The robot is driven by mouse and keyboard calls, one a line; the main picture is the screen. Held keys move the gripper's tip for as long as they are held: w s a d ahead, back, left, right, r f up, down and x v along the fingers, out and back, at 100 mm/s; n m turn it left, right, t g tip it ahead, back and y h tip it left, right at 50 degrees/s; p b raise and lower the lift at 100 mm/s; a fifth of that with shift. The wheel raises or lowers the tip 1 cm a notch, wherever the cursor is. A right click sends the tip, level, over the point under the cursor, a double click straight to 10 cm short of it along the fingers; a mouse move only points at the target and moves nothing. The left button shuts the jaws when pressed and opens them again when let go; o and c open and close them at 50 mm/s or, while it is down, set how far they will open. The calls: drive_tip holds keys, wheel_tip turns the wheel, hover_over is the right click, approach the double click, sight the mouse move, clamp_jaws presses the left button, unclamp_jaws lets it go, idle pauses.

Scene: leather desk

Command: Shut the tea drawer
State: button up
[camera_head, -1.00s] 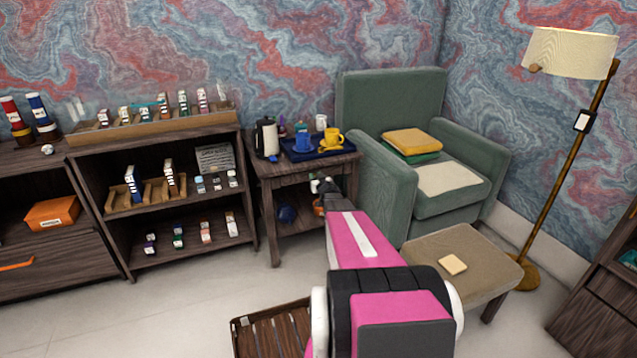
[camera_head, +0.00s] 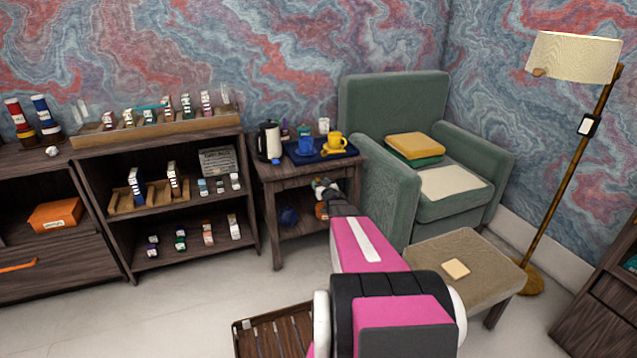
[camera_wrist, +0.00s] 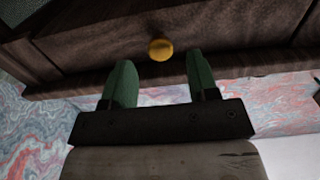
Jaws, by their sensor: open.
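A dark wooden drawer front (camera_wrist: 100,42) with a round brass knob (camera_wrist: 160,48) fills the upper part of the wrist view. My gripper (camera_wrist: 160,72) is open, its two green fingers apart on either side of the knob's line and nothing between them. The fingertips are close to the wood; I cannot tell whether they touch it. In the head view my gripper (camera_head: 324,187) is at the front of the dark side table (camera_head: 265,190), just under its top. My arm hides part of that front, and how far the drawer stands out cannot be told.
A blue tray (camera_head: 318,157) with yellow and blue cups and a kettle (camera_head: 269,141) stand on the side table. A green armchair (camera_head: 398,190) and an ottoman (camera_head: 455,250) are to the right, a shelf unit (camera_head: 130,255) to the left.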

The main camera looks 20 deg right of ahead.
drive_tip(key=s, duration=0.7)
drive_tip(key=shift+s, duration=0.25)
drive_tip(key=s+a+g, duration=0.9)
drive_tip(key=s+a, duration=0.2)
drive_tip(key=s, duration=0.3)
drive_tip(key=s+a+r+g, duration=0.1)
drive_tip(key=s+a+g, duration=0.8)
drive_tip(key=s+a, duration=0.3)
drive_tip(key=s, duration=0.2)
drive_tip(key=shift+s+a+r+h, duration=0.25)
drive_tip(key=shift+s+r+h, duration=0.05)
drive_tip(key=shift+s, duration=0.05)
